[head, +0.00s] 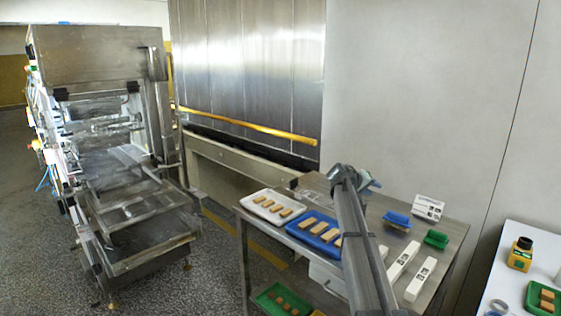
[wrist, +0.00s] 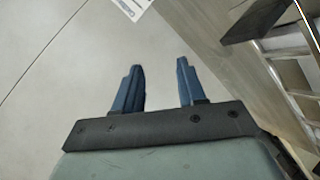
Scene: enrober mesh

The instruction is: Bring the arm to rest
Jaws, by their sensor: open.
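My arm reaches up over the steel table (head: 313,187) in the head view, with its wrist end raised above the table. In the wrist view my gripper (wrist: 158,84) shows two blue fingers standing apart, with nothing between them. Behind the fingers are a pale plain surface and a grey-brown panel. In the head view the fingers are too small and partly hidden to make out.
The table holds a white tray (head: 251,199) and a blue tray (head: 296,231) of tan bars, white boxes (head: 421,279), a blue brush (head: 397,217) and a green container (head: 436,239). A steel machine (head: 95,60) stands left. A white table (head: 500,268) stands right.

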